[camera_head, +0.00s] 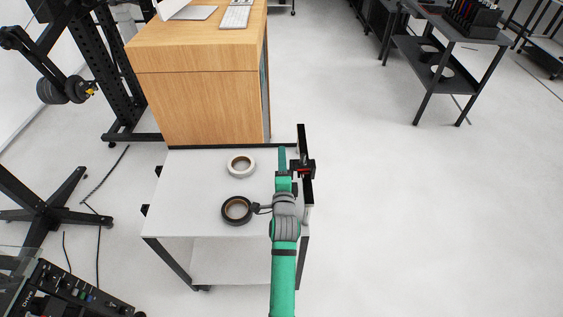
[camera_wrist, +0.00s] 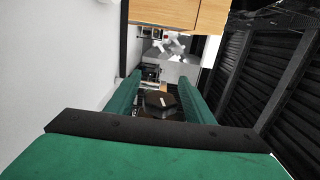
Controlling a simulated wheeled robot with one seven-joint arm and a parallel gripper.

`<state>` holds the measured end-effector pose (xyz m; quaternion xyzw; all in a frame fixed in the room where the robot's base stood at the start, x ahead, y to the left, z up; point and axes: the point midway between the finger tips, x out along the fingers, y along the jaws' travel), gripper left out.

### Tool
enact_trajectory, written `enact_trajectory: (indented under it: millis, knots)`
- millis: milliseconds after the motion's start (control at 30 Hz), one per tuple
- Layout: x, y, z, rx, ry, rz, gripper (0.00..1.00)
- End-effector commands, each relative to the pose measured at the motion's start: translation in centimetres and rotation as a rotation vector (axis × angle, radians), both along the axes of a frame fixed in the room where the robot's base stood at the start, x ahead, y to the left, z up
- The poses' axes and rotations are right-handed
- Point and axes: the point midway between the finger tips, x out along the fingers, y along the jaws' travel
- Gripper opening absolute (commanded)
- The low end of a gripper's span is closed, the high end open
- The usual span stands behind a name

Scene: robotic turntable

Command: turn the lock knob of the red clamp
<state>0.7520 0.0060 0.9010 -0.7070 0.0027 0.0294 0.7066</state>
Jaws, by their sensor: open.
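The red clamp (camera_head: 307,168) sits at the right edge of the white table, against an upright black post. Mostly its dark parts show, with a little red. My gripper (camera_head: 283,158) is at the table's right side, just left of the clamp, at the end of my green arm. In the wrist view my gripper (camera_wrist: 160,88) has its two green fingers apart. A dark, angular block (camera_wrist: 160,101) shows between and beyond them. I cannot tell whether it is the lock knob, or whether the fingers touch it. The knob is not clearly visible in the head view.
On the white table (camera_head: 190,205) lie a white tape roll (camera_head: 241,166) and a black tape roll (camera_head: 237,210), left of my arm. A wooden cabinet (camera_head: 205,105) stands behind the table. The floor to the right is clear up to a dark shelf cart (camera_head: 430,65).

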Motion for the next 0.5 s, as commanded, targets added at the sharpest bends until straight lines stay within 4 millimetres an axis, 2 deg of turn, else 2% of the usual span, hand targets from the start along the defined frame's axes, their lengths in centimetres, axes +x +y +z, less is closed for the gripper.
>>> enact_trajectory:
  millis: [167, 300, 333, 500]
  knots:
    - [-0.02, -0.01, -0.01, 0.000, 0.000, 0.000, 0.45]
    - [-0.03, -0.01, -0.01, -0.001, 0.000, 0.000, 0.12]
    - [-0.03, -0.01, -0.02, -0.001, 0.000, 0.000, 0.06]
    - [-0.02, 0.03, -0.03, -0.001, -0.009, 0.001, 0.06]
